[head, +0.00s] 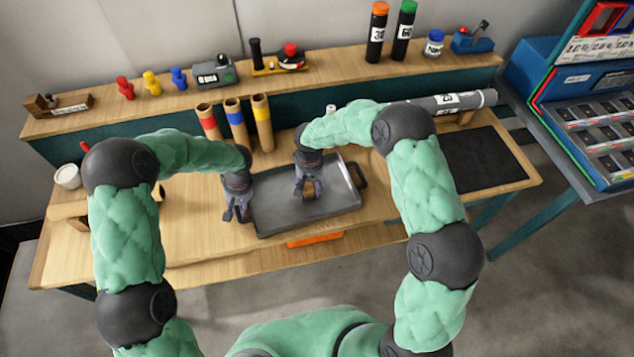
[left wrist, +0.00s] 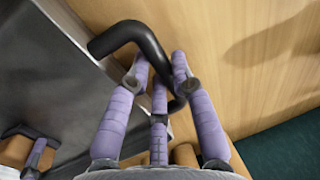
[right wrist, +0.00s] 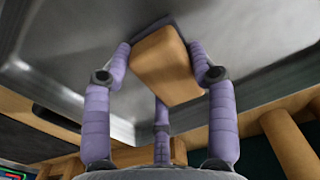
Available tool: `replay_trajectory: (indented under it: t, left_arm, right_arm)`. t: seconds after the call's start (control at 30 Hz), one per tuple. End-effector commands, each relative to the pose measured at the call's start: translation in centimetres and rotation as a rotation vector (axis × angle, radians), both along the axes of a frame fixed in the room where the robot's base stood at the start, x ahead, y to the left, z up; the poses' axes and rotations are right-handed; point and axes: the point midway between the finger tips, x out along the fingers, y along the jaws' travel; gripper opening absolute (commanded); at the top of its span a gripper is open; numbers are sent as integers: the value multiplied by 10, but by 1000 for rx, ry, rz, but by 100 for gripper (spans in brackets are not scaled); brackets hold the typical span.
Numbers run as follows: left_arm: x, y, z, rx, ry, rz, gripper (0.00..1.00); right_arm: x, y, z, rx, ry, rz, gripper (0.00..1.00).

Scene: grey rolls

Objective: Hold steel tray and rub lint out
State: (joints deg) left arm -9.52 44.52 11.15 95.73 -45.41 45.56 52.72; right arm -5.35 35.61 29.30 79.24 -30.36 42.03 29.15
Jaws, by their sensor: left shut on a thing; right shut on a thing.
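The steel tray (head: 335,202) lies on the wooden bench, with a dark handle at each short end. My left gripper (head: 236,212) is at the tray's left end. In the left wrist view its purple fingers are shut on the black tray handle (left wrist: 130,34). My right gripper (head: 308,192) is over the inside of the tray. In the right wrist view its fingers are shut on a tan block (right wrist: 165,65) with a dark grey layer on its far face, against or just above the tray floor (right wrist: 240,60); I cannot tell contact. I cannot make out lint.
Several cardboard tubes with coloured bands (head: 235,124) stand behind the tray. A dark mat (head: 482,158) lies to the right, below a long grey roll (head: 455,103). A white cup (head: 67,176) is at the far left. An orange item (head: 315,239) shows at the bench's front edge.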

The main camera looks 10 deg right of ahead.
Motion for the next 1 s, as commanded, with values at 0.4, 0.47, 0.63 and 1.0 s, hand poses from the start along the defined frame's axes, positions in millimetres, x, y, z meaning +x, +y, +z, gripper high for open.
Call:
replay_trajectory:
  t: [0.4,0.47,0.63,1.0]
  left_arm:
    - [0,0,0,0,-1,0,0]
    - [0,0,0,0,0,0,0]
    - [0,0,0,0,0,0,0]
    - [0,0,0,0,0,0,0]
  right_arm:
    - [2,-2,48,1,-5,-2,27]
    - [2,-2,53,1,-5,-2,27]
    - [2,-1,69,1,-6,-1,27]
    - [1,-1,79,1,-3,-1,27]
